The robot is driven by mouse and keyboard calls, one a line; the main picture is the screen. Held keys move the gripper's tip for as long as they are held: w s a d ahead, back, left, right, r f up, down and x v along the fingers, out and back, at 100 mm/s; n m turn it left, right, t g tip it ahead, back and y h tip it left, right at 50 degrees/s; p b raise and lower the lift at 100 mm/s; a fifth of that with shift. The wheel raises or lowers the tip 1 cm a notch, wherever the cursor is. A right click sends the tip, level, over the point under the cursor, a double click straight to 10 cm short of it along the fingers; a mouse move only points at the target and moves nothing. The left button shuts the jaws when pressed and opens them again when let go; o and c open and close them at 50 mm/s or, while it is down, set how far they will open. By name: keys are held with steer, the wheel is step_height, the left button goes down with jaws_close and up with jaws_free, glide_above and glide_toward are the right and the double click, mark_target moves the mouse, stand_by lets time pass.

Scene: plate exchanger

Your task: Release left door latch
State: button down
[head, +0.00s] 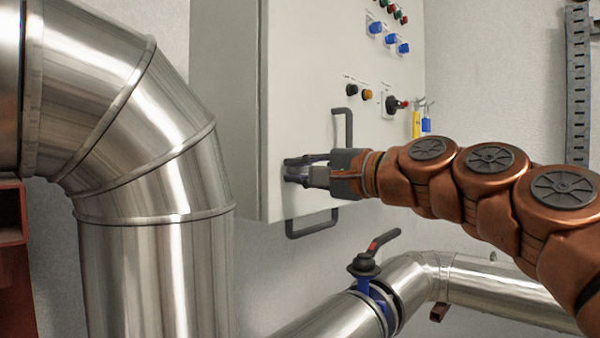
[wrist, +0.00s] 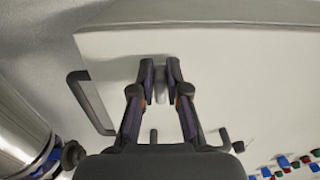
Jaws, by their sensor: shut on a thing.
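The left door latch (wrist: 160,91) is a small grey piece on the pale cabinet door (wrist: 240,70), seen between my fingers in the wrist view. My gripper (wrist: 160,70) is shut on the latch, with one dark finger on each side of it. In the head view my gripper (head: 298,171) reaches in from the right to the door's lower left part, close to the left edge of the cabinet door (head: 300,80). There the fingers hide the latch. The door looks shut against the cabinet.
A dark bar handle (head: 343,128) is just above my gripper and another (head: 312,224) is below it. Buttons and switches (head: 390,38) sit higher on the door. A large steel pipe (head: 155,180) stands at left; a valve with a red-black lever (head: 375,245) is below.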

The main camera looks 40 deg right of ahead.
mark_target(284, 111)
steer(key=c, duration=1.2)
jaws_free()
steer(key=shift+r, duration=5)
